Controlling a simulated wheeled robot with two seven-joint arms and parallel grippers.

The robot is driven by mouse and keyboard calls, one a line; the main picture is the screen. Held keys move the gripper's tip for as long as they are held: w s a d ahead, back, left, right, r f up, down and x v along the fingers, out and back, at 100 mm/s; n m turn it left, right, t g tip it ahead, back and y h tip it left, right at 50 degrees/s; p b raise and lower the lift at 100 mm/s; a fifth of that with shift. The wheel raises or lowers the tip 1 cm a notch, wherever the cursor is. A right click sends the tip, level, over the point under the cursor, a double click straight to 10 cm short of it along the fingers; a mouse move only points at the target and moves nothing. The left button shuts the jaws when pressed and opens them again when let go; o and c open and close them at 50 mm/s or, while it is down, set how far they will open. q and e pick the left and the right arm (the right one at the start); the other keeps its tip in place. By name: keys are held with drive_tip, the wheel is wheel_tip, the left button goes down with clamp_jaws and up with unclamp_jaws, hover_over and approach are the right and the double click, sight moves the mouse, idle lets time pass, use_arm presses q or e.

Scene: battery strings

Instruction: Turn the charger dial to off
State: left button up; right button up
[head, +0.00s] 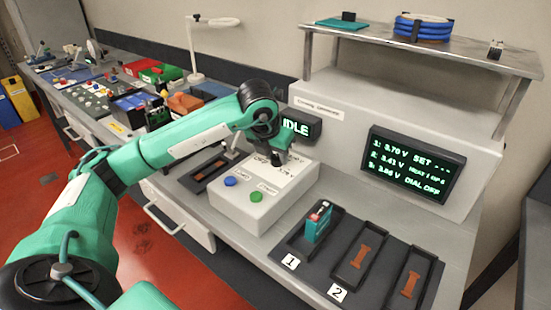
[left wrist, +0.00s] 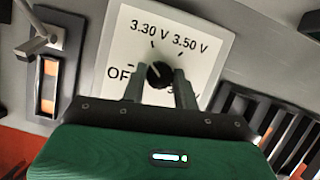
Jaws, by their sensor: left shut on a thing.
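The charger box (head: 250,211) is pale grey, with a blue and a green button and a white dial plate (head: 290,172). The black dial (left wrist: 158,73) shows in the left wrist view, among the labels OFF, 3.30 V and 3.50 V; another label is partly hidden. My left gripper (left wrist: 159,88) is shut on the dial, with a finger on either side. In the head view my left gripper (head: 277,157) is over the plate and hides the dial. A pale mark on the dial points up and left; its exact setting is hard to tell. My right gripper is not in view.
The large screen (head: 410,165) seems to read "SET ---" and "DIAL OFF". A small display (head: 295,127) reads IDLE. A teal battery (head: 318,222) stands in slot 1 of the dark tray (head: 377,232); the other two slots are empty. A shelf (head: 470,56) stands behind.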

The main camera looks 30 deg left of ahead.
use_arm(q)
drive_tip(key=n+y+b, duration=0.1)
drive_tip(key=n, duration=0.2)
drive_tip(key=shift+d+n, duration=0.15)
drive_tip(key=shift+n, duration=0.15)
drive_tip(key=shift+n+g+y+b, duration=0.4)
drive_tip(key=shift+n+g+y, duration=0.25)
drive_tip(key=shift+n, duration=1.25)
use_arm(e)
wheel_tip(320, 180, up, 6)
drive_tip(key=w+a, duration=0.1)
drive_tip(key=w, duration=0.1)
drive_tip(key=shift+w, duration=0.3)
use_arm(q)
drive_tip(key=o, duration=1)
drive_tip(key=shift+r, duration=0.1)
drive_tip(key=shift+d+r, duration=0.1)
drive_tip(key=shift+r, duration=0.2)
drive_tip(key=shift+p+v, duration=1.75)
drive_tip(key=shift+v, duration=4.7)
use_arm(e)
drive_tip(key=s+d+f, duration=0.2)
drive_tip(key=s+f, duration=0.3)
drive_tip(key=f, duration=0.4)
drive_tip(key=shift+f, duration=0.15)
